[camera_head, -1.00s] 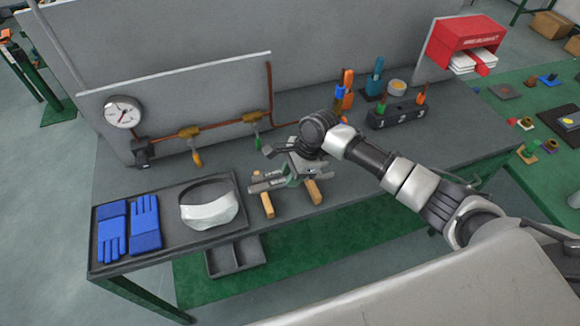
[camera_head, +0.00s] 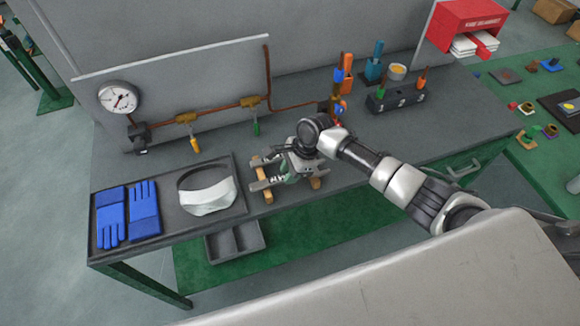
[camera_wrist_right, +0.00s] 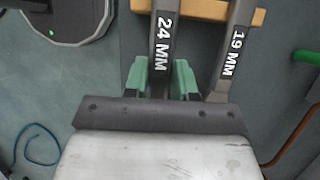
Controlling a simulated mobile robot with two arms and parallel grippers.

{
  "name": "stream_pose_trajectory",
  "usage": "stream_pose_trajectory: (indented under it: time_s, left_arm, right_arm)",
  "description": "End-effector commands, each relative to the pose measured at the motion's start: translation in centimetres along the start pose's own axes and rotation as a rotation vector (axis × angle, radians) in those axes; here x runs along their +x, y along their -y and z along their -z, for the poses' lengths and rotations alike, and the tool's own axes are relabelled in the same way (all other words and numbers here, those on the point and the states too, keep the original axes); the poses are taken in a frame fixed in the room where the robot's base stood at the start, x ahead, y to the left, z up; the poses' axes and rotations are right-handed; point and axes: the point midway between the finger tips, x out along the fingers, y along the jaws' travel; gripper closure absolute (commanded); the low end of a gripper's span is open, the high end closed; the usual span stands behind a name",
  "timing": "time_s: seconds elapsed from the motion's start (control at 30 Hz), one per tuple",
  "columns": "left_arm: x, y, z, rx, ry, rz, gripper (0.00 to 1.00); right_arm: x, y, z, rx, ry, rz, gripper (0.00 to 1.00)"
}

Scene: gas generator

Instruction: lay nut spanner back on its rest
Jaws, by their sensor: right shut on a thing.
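My right gripper (camera_head: 291,167) is over the spanner rest and shut on the spanner marked 24 MM (camera_wrist_right: 164,45). In the wrist view its green fingers (camera_wrist_right: 162,78) stand on both sides of that spanner's handle. The spanner marked 19 MM (camera_wrist_right: 230,60) lies beside it, to the right, outside the fingers. The wooden rest (camera_wrist_right: 195,10) crosses under both handles; its two wooden bars (camera_head: 268,196) also show in the head view. I cannot tell if the held spanner touches the wood. My left gripper is not in view.
A dark tray (camera_head: 170,235) with blue gloves (camera_head: 144,208) and a visor (camera_head: 208,198) lies left of the rest. A pipe with valves (camera_head: 186,118) and a gauge (camera_head: 120,98) runs behind. A dark toolbox (camera_head: 397,98) stands right.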

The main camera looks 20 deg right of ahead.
Motion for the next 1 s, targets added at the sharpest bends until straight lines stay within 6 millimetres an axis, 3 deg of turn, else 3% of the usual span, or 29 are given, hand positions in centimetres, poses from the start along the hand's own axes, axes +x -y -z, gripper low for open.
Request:
stream_pose_trajectory:
  time_s: [0.43, 0.47, 0.63, 1.0]
  left_arm:
    - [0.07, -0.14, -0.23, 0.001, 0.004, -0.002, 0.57]
    - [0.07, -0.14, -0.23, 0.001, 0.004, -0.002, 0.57]
    - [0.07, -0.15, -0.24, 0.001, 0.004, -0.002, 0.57]
    - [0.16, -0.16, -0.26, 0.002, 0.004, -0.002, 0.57]
  right_arm:
    - [0.60, 0.05, 0.23, -0.001, 0.001, 0.002, 1.00]
    - [0.60, 0.04, 0.23, -0.001, 0.001, 0.002, 0.72]
    - [0.60, 0.03, 0.24, -0.001, 0.000, 0.001, 0.46]
    - [0.13, 0.03, 0.34, 0.000, -0.001, 0.001, 0.44]
